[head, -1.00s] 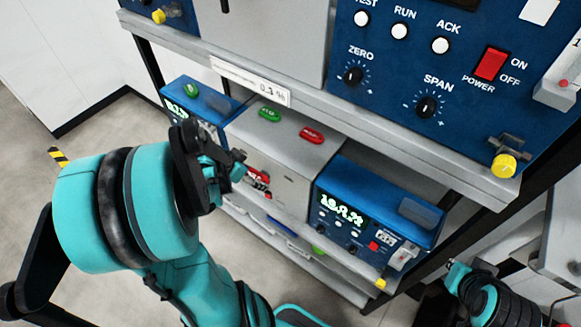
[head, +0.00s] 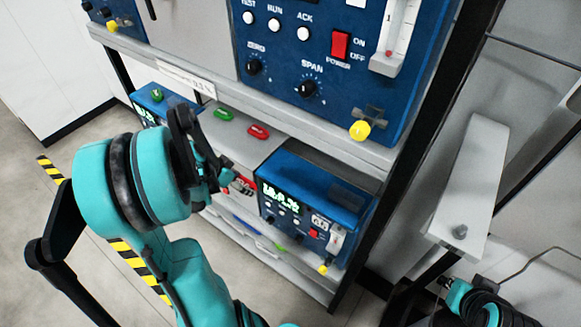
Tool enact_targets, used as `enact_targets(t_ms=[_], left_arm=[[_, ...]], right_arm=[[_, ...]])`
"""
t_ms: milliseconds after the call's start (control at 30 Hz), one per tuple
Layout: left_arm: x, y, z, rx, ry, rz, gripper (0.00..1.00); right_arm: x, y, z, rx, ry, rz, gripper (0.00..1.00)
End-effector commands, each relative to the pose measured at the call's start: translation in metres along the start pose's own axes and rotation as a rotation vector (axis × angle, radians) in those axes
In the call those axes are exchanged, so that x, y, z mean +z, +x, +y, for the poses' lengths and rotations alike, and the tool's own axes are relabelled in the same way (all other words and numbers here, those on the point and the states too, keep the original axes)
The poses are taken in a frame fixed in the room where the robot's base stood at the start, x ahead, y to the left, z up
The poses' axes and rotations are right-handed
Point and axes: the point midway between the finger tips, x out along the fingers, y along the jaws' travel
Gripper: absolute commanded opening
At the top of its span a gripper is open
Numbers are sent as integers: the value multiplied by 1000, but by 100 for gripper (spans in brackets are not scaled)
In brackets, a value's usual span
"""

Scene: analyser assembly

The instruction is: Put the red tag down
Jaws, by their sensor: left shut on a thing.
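My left gripper (head: 222,178) is in front of the grey box on the lower shelf, seen from behind and shut. Small red and white shapes (head: 243,184) show just beyond its fingertips; the red tag in its grip is mostly hidden, and I cannot tell which of these shapes belong to it. A red oval piece (head: 258,132) and a green oval piece (head: 223,114) lie on top of the grey box (head: 245,150). My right gripper (head: 450,286) is at the lower right, small and partly cut off; its fingers are unclear.
A blue analyser unit (head: 330,200) with a lit display stands right of the grey box. Above is a shelf edge (head: 270,115) under a large blue panel (head: 300,60) with knobs and a red power switch. A black rack post (head: 420,110) and a grey-white bracket (head: 470,185) stand to the right.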

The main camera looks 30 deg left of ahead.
Motion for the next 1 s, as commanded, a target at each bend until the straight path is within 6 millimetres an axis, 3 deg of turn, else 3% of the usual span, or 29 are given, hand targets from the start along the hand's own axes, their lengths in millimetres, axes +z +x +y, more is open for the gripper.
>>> enact_targets(t_ms=[100,300,633,867,1000], left_arm=[[-32,17,1,4,8,0,48],[-74,41,1,1,5,0,48],[-99,56,0,1,2,1,48],[-132,75,1,1,3,0,48],[-126,79,0,0,0,0,48]], right_arm=[[-2,-3,0,0,0,0,0],[-4,-6,0,0,0,0,0],[-6,-8,0,0,0,0,0],[-8,-11,0,0,0,0,0],[-9,-12,0,0,0,0,0]])
